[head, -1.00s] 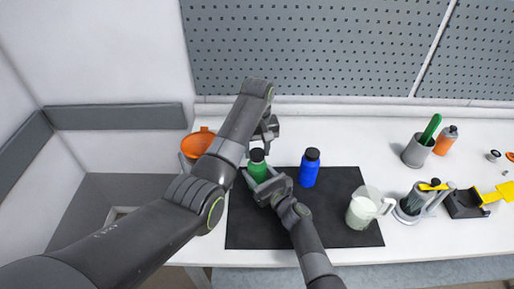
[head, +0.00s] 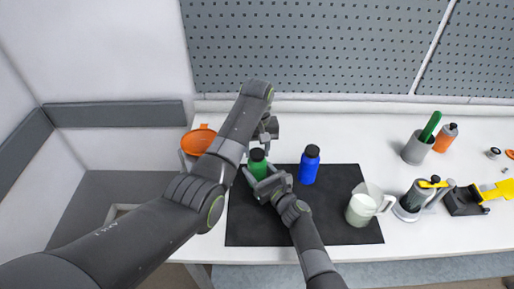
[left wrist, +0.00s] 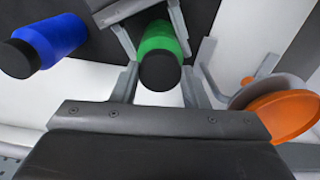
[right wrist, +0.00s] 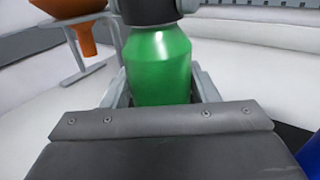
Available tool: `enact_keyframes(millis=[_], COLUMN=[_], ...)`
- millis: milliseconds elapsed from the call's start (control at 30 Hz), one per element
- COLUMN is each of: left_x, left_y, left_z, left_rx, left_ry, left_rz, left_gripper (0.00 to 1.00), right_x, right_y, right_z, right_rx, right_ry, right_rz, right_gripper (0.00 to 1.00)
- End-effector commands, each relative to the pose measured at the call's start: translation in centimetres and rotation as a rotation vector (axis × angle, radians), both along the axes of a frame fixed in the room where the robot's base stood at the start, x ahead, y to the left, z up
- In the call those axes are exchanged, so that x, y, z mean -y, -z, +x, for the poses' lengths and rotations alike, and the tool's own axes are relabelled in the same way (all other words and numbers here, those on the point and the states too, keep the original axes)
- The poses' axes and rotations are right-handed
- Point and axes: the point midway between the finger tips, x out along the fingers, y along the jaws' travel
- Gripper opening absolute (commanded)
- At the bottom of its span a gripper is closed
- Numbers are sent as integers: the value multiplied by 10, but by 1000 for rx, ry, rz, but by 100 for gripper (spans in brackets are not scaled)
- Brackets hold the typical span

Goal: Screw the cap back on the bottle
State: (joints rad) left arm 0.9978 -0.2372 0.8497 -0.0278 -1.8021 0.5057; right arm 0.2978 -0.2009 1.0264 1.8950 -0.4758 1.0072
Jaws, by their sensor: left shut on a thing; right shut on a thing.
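The green bottle (head: 257,168) stands upright at the left part of the black mat (head: 345,222). My right gripper (right wrist: 160,95) is shut on the bottle's body, coming from the front. The black cap (left wrist: 160,73) is at the top of the bottle, in line with its neck. My left gripper (left wrist: 160,85) is shut on the cap from above. The cap also shows at the top of the right wrist view (right wrist: 150,10), meeting the bottle's shoulder. The thread is hidden, so I cannot tell how tight the cap is.
A blue bottle (head: 308,170) with a black cap stands close right of the green one. An orange funnel (head: 198,140) on a stand is at the left. A pitcher (head: 364,206), a dark mug (head: 416,201) and a grey cup (head: 416,150) stand farther right.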

Motion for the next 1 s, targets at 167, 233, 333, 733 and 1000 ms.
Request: enact_keyframes(millis=[167,233,333,733,1000], left_x=[0,0,0,0,-1], left_y=[0,0,0,0,0], left_z=[0,0,0,1,1], left_rx=[0,0,1,1,1], left_ry=[268,383,546,1200,1641], left_rz=[0,0,0,0,0], left_gripper=[20,20,20,20,20], right_x=[0,0,0,0,1], right_y=[1,1,1,1,1], right_z=[0,0,0,0,0], right_rx=[-2,-2,-2,-2,-2], right_ry=[1,1,1,1,1], right_rz=[-1,-1,-1,-1,-1], right_gripper=[0,0,0,0,0])
